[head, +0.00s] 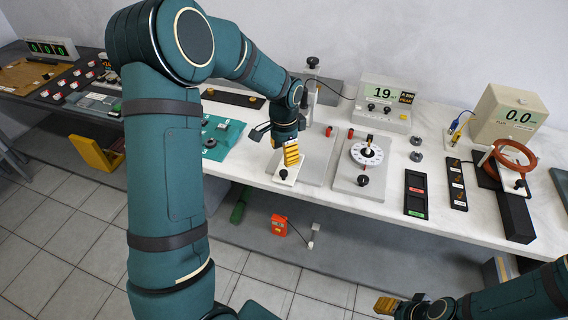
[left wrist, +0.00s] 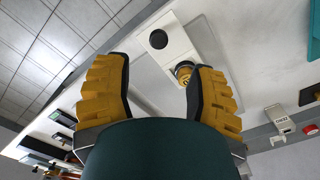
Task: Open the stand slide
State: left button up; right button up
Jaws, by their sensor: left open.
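My left gripper (head: 291,155) hangs over the front of the workbench, above a small white plate (head: 287,176) with a dark round knob. In the left wrist view, the gripper (left wrist: 163,64) is open, with its two yellow-padded fingers apart. A white plate (left wrist: 172,50) with a black round knob (left wrist: 158,39) and a brass-coloured knob (left wrist: 183,72) shows beyond the fingertips. Nothing is between the fingers. The grey stand base (head: 318,160) lies just right of the gripper, with its upright partly hidden by my left arm. I cannot tell the slide's position. My right gripper (head: 397,306) is low at the right.
A grey plate with a white dial (head: 367,153) lies right of the stand. A teal mat (head: 222,138) lies left. A display box (head: 388,101) stands behind. A black tray (head: 416,193) and coil device (head: 513,160) are farther right. The bench's front edge is close.

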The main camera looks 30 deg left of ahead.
pick_arm(q)
jog(key=shift+r, duration=2)
jog(key=s+d+f+n+h, duration=0.1)
jog(key=s+d+f, duration=0.2)
jog(key=d+f, duration=0.45)
jog(key=s+d+f+n+h, duration=0.2)
jog(key=s+d+f, duration=0.1)
jog(key=d+f, duration=0.4)
jog(key=s+d+f+n, duration=0.2)
jog(key=s+d+f, duration=0.1)
jog(key=s, duration=0.3)
jog(key=s+d+f+n+t+h, duration=0.1)
jog(key=s+d+f+n, duration=0.2)
jog(key=s+d+f, duration=0.1)
jog(key=shift+s+d+f+t, duration=0.3)
jog(key=shift+s+f, duration=0.4)
jog(key=shift+s, duration=0.3)
